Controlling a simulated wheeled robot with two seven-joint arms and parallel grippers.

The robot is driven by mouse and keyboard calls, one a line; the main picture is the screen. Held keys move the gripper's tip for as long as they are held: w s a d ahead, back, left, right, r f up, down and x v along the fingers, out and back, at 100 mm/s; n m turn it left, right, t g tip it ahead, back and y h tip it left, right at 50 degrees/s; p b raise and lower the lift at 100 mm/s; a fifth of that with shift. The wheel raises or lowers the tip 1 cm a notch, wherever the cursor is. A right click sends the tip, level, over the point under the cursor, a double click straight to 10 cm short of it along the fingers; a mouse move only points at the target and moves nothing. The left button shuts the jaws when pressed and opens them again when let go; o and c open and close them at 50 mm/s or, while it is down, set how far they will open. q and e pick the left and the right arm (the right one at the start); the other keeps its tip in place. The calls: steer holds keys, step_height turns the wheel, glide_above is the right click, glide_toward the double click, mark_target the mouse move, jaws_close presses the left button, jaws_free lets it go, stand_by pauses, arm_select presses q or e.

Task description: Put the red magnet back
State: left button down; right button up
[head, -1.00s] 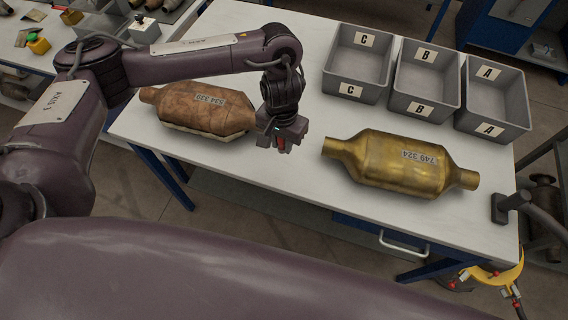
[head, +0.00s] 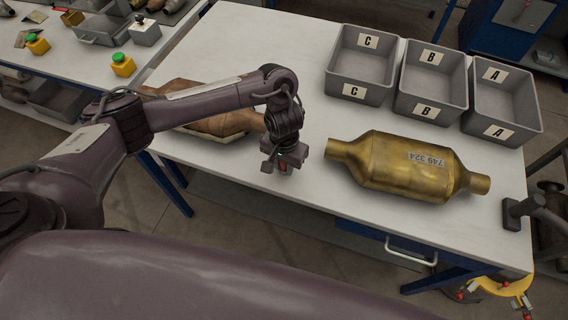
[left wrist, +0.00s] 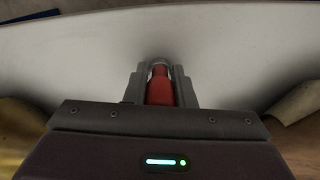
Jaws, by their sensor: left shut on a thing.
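My left gripper (head: 285,165) is over the white table between the two converters, near the table's front edge. It is shut on the red magnet (left wrist: 160,88), which sits between its fingers in the left wrist view. In the head view only a little red shows below the fingers. Whether the magnet touches the table is hard to tell. My right gripper is not in view.
A gold converter (head: 400,165) lies right of my gripper. A brown converter (head: 230,125) lies left, partly hidden by my left arm. Three grey bins stand behind, marked C (head: 390,72), B (head: 432,84) and A (head: 510,98).

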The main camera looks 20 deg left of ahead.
arm_select(q)
steer(key=shift+f, duration=0.15)
steer(key=c, duration=1.2)
jaws_free()
step_height(320, 180, up, 11)
steer(key=p, duration=0.4)
steer(key=shift+r, duration=0.65)
